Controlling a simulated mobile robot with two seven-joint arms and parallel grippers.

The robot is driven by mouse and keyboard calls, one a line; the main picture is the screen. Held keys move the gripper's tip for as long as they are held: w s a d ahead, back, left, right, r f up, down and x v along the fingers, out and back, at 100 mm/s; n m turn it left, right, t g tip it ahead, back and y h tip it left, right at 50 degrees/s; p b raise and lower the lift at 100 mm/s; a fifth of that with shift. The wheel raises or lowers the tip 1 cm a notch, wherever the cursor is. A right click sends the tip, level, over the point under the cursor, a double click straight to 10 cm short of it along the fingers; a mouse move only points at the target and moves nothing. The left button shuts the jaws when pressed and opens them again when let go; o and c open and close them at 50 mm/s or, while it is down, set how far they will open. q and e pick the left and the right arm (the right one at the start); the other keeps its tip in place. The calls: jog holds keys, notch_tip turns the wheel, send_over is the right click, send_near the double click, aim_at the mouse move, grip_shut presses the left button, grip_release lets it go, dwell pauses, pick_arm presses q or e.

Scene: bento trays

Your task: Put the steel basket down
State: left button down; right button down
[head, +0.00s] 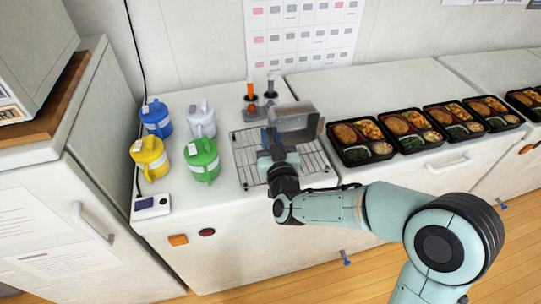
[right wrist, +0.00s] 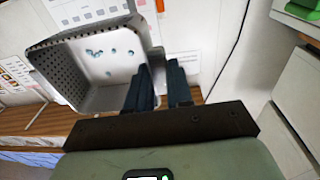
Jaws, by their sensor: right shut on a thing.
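The steel basket (head: 296,118) is a grey metal box, held over the wire rack (head: 318,165) on the white counter. My right gripper (head: 271,138) is shut on the basket's left side in the head view. The right wrist view shows the basket (right wrist: 100,68) tilted, with perforated sides and several bluish spots on its inner face. The dark fingers of my right gripper (right wrist: 158,88) close at its lower right edge there. I cannot tell exactly how high the basket is above the rack. My left gripper is not in view.
Yellow (head: 150,157), green (head: 202,159), blue (head: 156,118) and white (head: 201,119) jugs stand left of the rack. A holder with orange and grey handled tools (head: 260,98) stands behind it. Filled black bento trays (head: 361,142) line the counter to the right.

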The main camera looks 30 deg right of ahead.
jog(key=shift+f+b, duration=0.35)
jog(key=shift+f, duration=2.7)
jog(key=shift+f, duration=0.2)
jog(key=c, duration=1)
grip_release()
jog(key=shift+r, duration=0.1)
